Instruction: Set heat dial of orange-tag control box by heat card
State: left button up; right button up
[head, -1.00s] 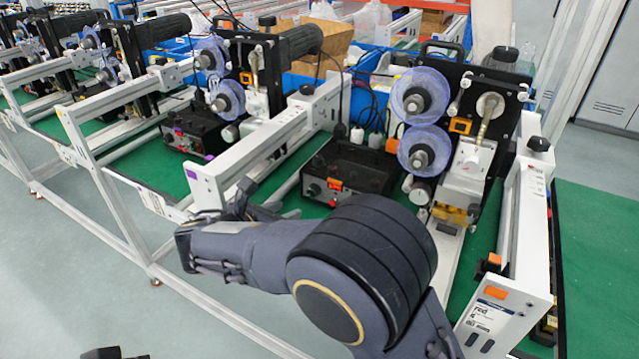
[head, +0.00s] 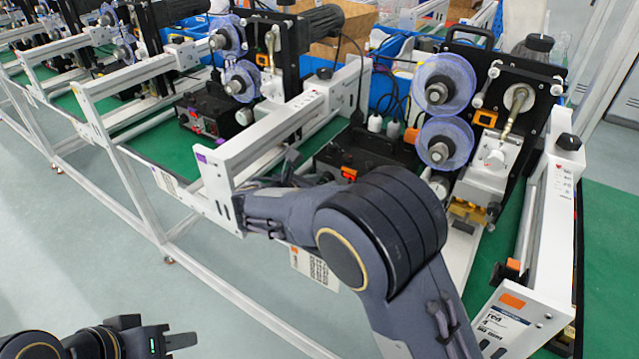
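The orange-tag control box (head: 372,148) is a black box on the green bench, with an orange tag (head: 348,173) on its front. My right arm covers its lower front, so I cannot see the heat dial. A white card (head: 505,327) printed "red" hangs below an orange tag at the front right; its smaller print is unreadable. Another white card (head: 318,268) with black rows hangs under the front rail, partly behind my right arm. My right gripper (head: 285,172) is left of the box front, its fingers unclear. My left gripper (head: 158,336) is low at the left, away from the bench.
A white frame rail (head: 275,135) stands left of the box, and another (head: 550,225) stands right. Blue film reels (head: 445,85) rise beside the box. A neighbouring black box (head: 208,112) with a purple tag is further left. Floor is clear at the lower left.

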jog(key=shift+c, duration=0.3)
jog(key=c, duration=0.6)
jog(key=shift+f+m+y+b, duration=0.25)
jog(key=shift+m+b, duration=0.25)
jog(key=shift+b, duration=0.45)
jog(key=shift+c, duration=0.2)
jog(key=m+y+b, duration=0.1)
jog(key=b, duration=0.2)
jog(key=m+t+y+b, duration=0.1)
jog(key=m+b, duration=0.1)
jog(key=b, duration=0.1)
jog(key=shift+s+d+t+b, duration=0.1)
jog(key=shift+d+t+b, duration=0.05)
jog(key=shift+t+b, duration=0.2)
jog(key=shift+r+m+b, duration=0.1)
jog(key=shift+m+b, duration=0.3)
jog(key=shift+b, duration=0.35)
jog(key=o, duration=0.7)
jog(key=shift+r, duration=0.1)
jog(key=shift+p+v, duration=0.5)
jog(key=shift+v, duration=3.45)
